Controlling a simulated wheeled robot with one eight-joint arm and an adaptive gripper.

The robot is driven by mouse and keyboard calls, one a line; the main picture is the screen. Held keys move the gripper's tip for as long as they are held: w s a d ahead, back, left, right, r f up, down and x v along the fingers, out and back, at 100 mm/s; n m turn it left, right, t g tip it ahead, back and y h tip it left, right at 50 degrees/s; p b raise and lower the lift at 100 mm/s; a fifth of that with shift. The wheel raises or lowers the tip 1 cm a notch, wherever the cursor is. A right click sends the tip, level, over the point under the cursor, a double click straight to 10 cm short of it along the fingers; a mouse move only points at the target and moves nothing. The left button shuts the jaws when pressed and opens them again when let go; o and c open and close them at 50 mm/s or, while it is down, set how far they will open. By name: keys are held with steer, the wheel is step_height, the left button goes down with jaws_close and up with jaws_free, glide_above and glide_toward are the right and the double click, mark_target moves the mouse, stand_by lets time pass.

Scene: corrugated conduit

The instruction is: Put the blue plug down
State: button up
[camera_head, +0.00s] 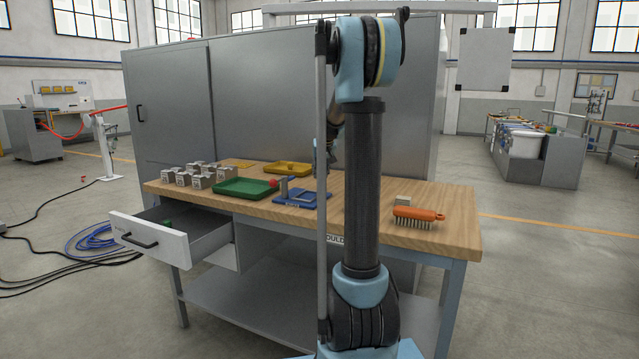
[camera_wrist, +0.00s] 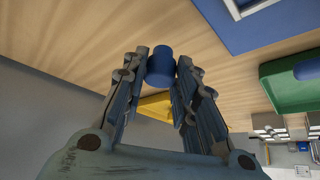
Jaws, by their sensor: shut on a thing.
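The blue plug (camera_wrist: 160,68) is a short blue cylinder. It sits between the fingertips of my gripper (camera_wrist: 163,60) in the wrist view, with a finger on each side of it. The wooden tabletop (camera_wrist: 75,45) fills the background behind it; I cannot tell how far the plug is from the wood. In the head view my gripper is largely hidden behind my arm, over the far part of the workbench (camera_head: 440,225), and the plug cannot be made out there.
A green tray (camera_head: 241,188), a blue fixture (camera_head: 290,203) and a yellow tray (camera_head: 288,168) share the bench with several grey blocks (camera_head: 183,179). An orange brush (camera_head: 418,214) lies at the right. A drawer (camera_head: 150,238) stands open. A grey cabinet (camera_head: 270,90) rises behind.

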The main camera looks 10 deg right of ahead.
mark_target(321, 179)
steer(key=shift+s+f, duration=0.1)
steer(key=shift+f, duration=1.95)
steer(key=o, duration=0.9)
